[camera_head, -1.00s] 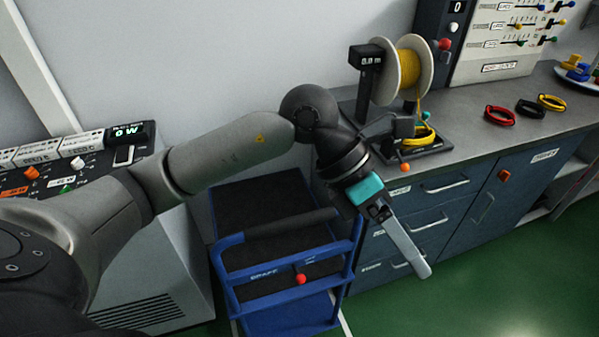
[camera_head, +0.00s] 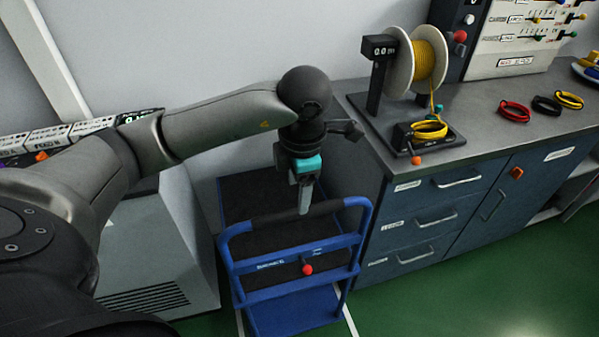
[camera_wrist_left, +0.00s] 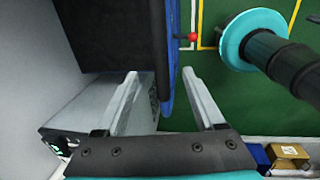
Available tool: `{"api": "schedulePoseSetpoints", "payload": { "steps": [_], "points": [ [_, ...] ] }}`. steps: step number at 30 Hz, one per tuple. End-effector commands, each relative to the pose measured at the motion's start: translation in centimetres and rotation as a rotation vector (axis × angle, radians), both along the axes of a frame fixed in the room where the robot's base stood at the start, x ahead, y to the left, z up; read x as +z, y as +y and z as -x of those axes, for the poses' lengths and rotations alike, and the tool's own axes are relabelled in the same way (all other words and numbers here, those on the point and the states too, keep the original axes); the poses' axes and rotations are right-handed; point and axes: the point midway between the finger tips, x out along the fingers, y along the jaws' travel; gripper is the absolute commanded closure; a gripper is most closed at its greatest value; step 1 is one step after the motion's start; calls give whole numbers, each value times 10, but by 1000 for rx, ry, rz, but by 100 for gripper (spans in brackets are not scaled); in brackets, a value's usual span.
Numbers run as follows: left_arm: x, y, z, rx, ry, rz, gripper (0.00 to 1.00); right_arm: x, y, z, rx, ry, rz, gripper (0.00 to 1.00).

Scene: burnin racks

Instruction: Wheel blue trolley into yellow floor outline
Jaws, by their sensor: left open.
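The blue trolley (camera_head: 290,265) stands between a grey cabinet and the counter, its black-gripped push handle (camera_head: 325,208) facing me. It has black upper decks and a red knob. My left gripper (camera_head: 304,208) points down at the handle; its fingers overlap the bar in the head view. In the left wrist view the gripper (camera_wrist_left: 160,78) is open, with the trolley's blue edge (camera_wrist_left: 172,45) showing beyond and between its fingers. I cannot tell whether the fingers straddle the bar. The yellow floor outline (camera_wrist_left: 208,46) shows partly in the wrist view. My right gripper is not in view.
A grey cabinet (camera_head: 160,245) stands close on the trolley's left. The drawer counter (camera_head: 415,225) is close on its right, with a yellow cable reel (camera_head: 430,60) on top. Green floor (camera_head: 480,300) is open at front right. White floor lines lie beside the trolley.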

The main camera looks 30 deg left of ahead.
Motion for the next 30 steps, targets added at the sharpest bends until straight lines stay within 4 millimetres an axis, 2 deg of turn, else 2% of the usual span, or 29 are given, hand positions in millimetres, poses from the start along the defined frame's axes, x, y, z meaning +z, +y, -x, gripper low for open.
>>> {"api": "schedulePoseSetpoints", "payload": {
  "steps": [1, 6, 12, 18, 25, 26, 30],
  "points": [
    [-12, 1, 0, 1, 6, 0, 29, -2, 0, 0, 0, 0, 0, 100],
    [-44, 5, -3, -1, 5, 1, 29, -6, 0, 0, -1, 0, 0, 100],
    [-69, 8, -7, -1, 2, 2, 29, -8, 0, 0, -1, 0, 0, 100],
    [-79, 9, -8, -2, 0, 1, 29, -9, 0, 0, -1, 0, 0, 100],
    [-79, 9, -8, -2, 0, 1, 29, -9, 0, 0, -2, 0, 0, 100],
    [-79, 9, -8, -2, 0, 1, 30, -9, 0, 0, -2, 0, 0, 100],
    [-79, 9, -8, -2, 0, 1, 46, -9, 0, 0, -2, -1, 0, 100]
  ]
}}
